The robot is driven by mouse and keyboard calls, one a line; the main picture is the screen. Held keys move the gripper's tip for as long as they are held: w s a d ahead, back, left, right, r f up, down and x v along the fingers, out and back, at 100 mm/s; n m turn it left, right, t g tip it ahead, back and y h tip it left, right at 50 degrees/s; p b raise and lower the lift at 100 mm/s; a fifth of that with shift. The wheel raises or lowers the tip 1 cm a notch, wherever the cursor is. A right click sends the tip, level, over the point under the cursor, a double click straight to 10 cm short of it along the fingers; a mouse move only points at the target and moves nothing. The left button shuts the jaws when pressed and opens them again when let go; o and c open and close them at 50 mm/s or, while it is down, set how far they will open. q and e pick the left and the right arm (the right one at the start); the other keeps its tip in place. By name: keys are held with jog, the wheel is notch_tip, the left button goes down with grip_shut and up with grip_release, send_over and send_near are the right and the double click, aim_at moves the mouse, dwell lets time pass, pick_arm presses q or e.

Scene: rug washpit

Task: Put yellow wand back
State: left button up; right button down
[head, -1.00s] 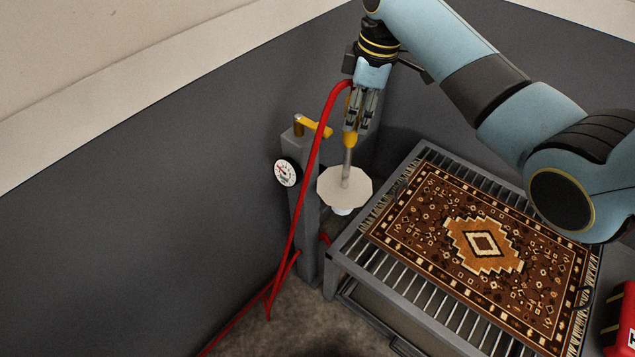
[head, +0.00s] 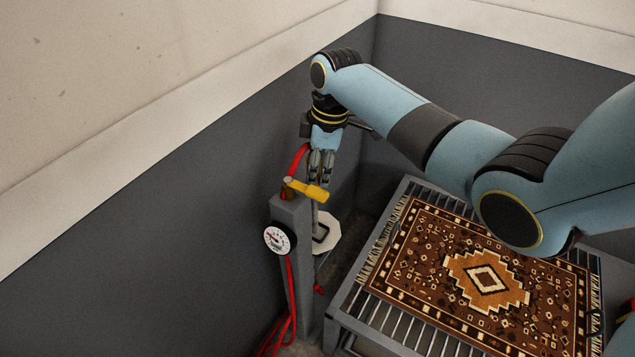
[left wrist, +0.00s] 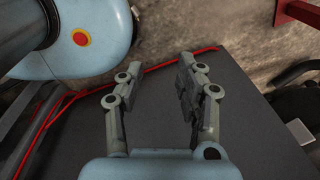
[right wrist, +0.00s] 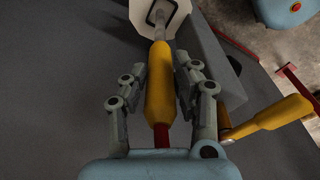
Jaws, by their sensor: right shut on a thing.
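The yellow wand has a yellow grip (right wrist: 158,85), a grey metal tube and a pale octagonal shield (head: 328,226). My right gripper (head: 321,178) is shut on the yellow grip, holding the wand with its tube downward just behind a grey post (head: 292,235). A dark square loop (right wrist: 176,14) shows by the tube near the shield; whether it encircles the tube I cannot tell. In the head view the post's yellow lever (head: 311,191) covers most of the grip. My left gripper (left wrist: 157,78) is open and empty in its wrist view.
A pressure gauge (head: 280,238) sits on the post, close to the wand. A red hose (head: 291,300) hangs beside the post. A patterned rug (head: 470,275) lies on a slatted grey rack (head: 345,318) at right. Dark walls form a corner behind.

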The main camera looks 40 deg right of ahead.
aim_at(314, 203)
notch_tip(314, 203, down, 3)
jog(key=shift+r, duration=0.15)
pick_arm(q)
jog(key=shift+w+f, duration=0.25)
jog(key=shift+w, duration=0.55)
pick_arm(e)
jog(key=c, duration=1)
grip_release()
jog(key=shift+f, duration=0.25)
pick_arm(q)
jog(key=shift+s, duration=0.2)
